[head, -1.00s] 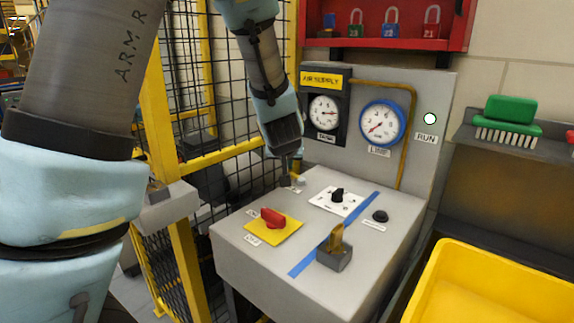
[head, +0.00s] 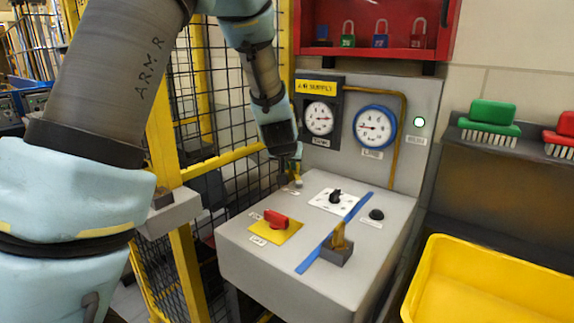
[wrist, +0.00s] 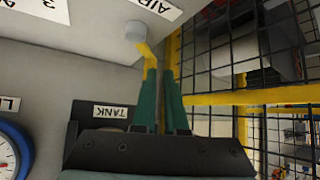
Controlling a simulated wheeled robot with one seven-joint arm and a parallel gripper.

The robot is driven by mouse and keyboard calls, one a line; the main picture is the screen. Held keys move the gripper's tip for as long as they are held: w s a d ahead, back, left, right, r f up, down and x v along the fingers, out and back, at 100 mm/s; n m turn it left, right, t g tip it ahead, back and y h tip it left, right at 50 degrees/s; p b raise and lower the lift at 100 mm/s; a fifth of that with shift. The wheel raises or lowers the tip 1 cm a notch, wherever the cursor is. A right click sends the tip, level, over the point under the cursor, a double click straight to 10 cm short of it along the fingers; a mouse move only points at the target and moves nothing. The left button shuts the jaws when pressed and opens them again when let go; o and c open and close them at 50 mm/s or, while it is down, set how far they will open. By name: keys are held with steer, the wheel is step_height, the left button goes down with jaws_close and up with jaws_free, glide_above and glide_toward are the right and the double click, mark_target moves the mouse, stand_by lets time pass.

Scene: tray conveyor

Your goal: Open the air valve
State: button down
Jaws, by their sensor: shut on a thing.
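The air valve shows in the wrist view as a grey round stub with a yellow lever (wrist: 147,52), beside a label reading AIR. The green fingers of my gripper (wrist: 160,76) are closed about the end of the lever. In the head view my gripper (head: 295,169) points down at the back left corner of the grey control box (head: 255,268), where the valve (head: 298,181) is small and partly hidden. The line gauge (head: 375,127) has its needle pointing left. The lamp (head: 418,122) above the RUN label is green.
A red switch (head: 275,219), a black knob (head: 335,196), a black button (head: 376,214) and a brass-coloured lever (head: 338,238) stand on the box top. The tank gauge (head: 319,118) is behind. A mesh fence (head: 228,110) runs close on the left; a yellow bin (head: 480,262) is at right.

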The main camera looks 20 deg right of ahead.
steer(key=shift+w+d+r+p, duration=0.35)
steer(key=shift+w, duration=0.1)
steer(key=shift+d+b, duration=0.3)
steer(key=shift+b, duration=0.15)
steer(key=shift+w+f, duration=0.2)
stand_by(0.9)
steer(key=shift+s+d+f, duration=0.1)
steer(key=shift+s, duration=0.8)
steer(key=shift+a, duration=0.2)
